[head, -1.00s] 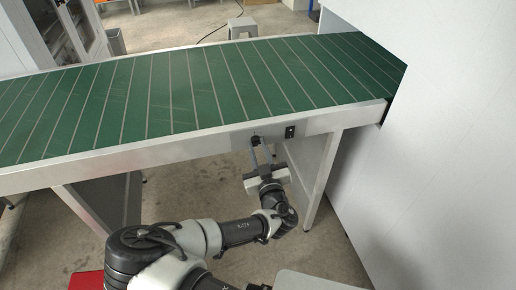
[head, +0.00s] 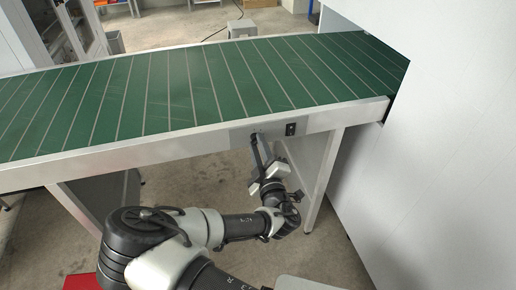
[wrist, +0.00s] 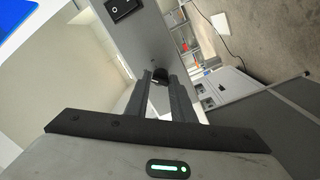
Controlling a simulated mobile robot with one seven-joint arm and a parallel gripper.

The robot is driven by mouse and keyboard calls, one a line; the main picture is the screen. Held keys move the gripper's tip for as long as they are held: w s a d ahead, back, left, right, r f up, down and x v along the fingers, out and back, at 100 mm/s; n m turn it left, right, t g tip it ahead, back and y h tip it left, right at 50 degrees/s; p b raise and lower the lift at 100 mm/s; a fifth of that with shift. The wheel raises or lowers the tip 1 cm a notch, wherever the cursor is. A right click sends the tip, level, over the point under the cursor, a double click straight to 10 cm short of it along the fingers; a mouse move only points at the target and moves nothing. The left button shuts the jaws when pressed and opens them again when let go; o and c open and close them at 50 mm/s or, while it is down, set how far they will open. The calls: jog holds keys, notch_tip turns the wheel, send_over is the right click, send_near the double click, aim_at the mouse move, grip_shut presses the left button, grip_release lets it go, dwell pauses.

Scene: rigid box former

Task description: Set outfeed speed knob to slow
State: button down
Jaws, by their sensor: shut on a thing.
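The outfeed speed knob (wrist: 160,75) is a small black knob on a grey plate on the side of the conveyor frame. In the wrist view it sits between the tips of my gripper (wrist: 161,82), which is shut on it. In the head view my gripper (head: 257,141) reaches up to the plate below the belt edge, with its fingers nearly in line and its body tilted. The fingers hide most of the knob there. I cannot read any pointer or speed marks on it.
A black rocker switch (head: 290,129) is on the same plate, just right of the knob; it also shows in the wrist view (wrist: 122,8). The green conveyor belt (head: 180,90) runs above. A large white panel (head: 440,150) stands at the right, and a conveyor leg (head: 322,180) is behind my wrist.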

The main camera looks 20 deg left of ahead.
jog(key=shift+n+y+b, duration=0.4)
jog(key=shift+n+b, duration=0.85)
jog(key=shift+n, duration=3.75)
jog(key=c, duration=1.6)
grip_release()
jog(key=shift+o, duration=0.2)
jog(key=shift+d+f, duration=0.1)
